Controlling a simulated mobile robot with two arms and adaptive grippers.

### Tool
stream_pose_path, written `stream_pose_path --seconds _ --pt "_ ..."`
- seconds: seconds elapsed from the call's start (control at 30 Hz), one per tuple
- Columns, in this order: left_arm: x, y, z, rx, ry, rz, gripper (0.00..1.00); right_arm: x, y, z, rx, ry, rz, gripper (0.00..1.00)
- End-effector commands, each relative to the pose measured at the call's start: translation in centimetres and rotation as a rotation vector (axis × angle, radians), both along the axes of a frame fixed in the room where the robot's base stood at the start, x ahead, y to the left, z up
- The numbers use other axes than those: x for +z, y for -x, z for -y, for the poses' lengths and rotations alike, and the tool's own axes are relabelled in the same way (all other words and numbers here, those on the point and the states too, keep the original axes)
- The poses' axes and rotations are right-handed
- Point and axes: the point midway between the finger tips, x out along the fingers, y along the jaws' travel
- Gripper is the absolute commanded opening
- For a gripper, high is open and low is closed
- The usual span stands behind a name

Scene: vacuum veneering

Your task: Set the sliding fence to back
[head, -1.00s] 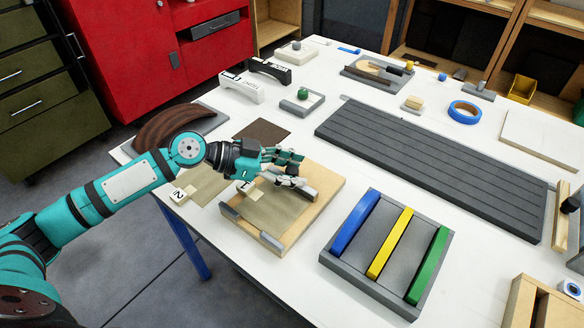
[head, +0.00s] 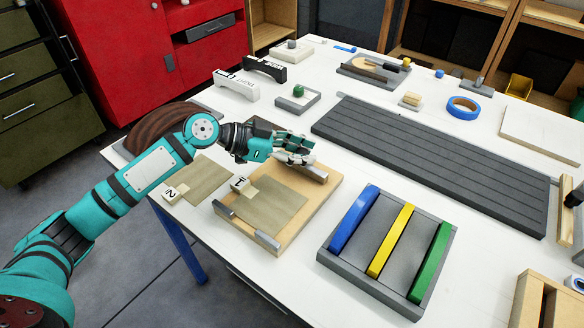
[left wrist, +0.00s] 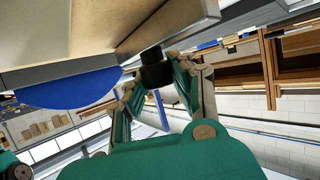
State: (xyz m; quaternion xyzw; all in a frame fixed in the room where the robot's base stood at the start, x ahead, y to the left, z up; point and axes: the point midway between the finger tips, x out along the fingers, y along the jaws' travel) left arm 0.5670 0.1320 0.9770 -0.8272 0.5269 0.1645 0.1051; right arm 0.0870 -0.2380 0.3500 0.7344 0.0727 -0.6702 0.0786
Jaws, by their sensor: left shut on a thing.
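The wooden board (head: 327,196) lies on the white table near its left front edge, with a veneer sheet (head: 275,208) marked 1 on it. The sliding fence (head: 317,174), a grey bar, lies across the board close to its back edge. My left gripper (head: 297,157) is at the fence, and its fingers hide part of the bar. In the left wrist view its fingers are shut around a black knob (left wrist: 156,73). My right gripper is not in view.
A grey tray (head: 325,259) with blue, yellow and green strips stands right of the board. A long dark slatted panel (head: 430,155) lies behind it. Black and white curved pieces (head: 238,88) and a small tray with a green knob (head: 298,90) stand behind the gripper.

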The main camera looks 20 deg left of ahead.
Motion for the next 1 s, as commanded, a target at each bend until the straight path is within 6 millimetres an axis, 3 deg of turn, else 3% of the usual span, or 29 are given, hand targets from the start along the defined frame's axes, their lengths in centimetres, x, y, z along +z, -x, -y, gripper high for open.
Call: stream_pose_path --seconds 0.3,0.33,0.53,0.83,1.0 --pt "0.1 -0.5 0.1 0.005 0.001 0.0 0.0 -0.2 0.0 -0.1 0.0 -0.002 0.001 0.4" --pt "0.1 -0.5 0.1 0.005 0.002 0.001 0.24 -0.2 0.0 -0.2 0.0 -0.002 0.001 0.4" --pt "0.1 -0.5 0.1 0.004 0.0 0.001 0.5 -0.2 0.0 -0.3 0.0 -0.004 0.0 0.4" --pt "0.1 -0.3 0.0 0.003 0.0 -0.001 0.51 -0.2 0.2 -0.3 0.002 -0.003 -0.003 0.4" --pt "0.7 0.4 -1.8 0.004 -0.003 -0.002 0.51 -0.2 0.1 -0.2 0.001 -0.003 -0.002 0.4"
